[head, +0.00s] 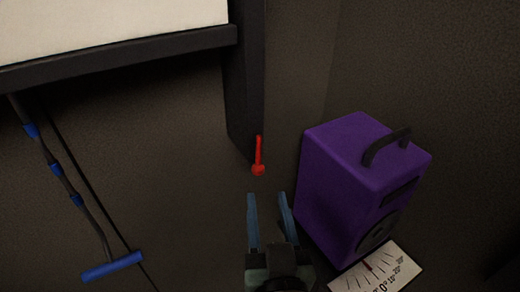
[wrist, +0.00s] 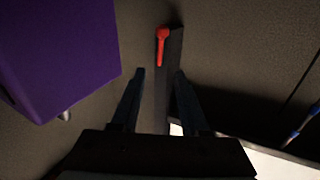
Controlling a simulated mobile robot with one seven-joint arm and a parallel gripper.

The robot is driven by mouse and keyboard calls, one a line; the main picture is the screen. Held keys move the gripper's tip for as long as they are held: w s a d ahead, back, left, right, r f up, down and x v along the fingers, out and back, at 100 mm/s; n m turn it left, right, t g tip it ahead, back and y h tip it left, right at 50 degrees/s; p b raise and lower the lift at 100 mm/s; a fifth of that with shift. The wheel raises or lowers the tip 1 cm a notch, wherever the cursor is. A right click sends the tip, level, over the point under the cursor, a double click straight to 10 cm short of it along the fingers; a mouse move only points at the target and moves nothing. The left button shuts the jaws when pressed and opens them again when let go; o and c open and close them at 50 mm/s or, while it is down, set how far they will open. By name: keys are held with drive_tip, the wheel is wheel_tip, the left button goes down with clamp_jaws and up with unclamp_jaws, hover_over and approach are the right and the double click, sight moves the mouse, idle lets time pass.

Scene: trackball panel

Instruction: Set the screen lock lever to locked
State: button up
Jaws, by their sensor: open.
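The red lever (head: 258,157) sits at the lower end of a dark upright post. Its round knob is at the bottom and its thin arm points up in the head view. The red lever also shows in the wrist view (wrist: 162,45), at the top middle beyond the fingertips. My gripper (head: 268,197) is open and empty, just below the lever in the head view. In the wrist view my gripper's fingers (wrist: 160,72) are spread, with the lever ahead of the gap and apart from both. No lock markings can be read.
A purple speaker-like box (head: 350,185) with a black handle stands close to the right of my gripper. A white dial plate (head: 378,268) lies at lower right. A pale screen (head: 110,25) with a dark frame is upper left. A blue-banded pole (head: 65,185) hangs at left.

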sight(259, 154)
drive_tip(key=w, duration=0.3)
drive_tip(key=w+a+p, duration=0.1)
drive_tip(key=w, duration=0.3)
drive_tip(key=w+p, duration=0.1)
drive_tip(key=w, duration=0.3)
drive_tip(key=shift+a, duration=0.15)
clamp_jaws()
idle(1.0)
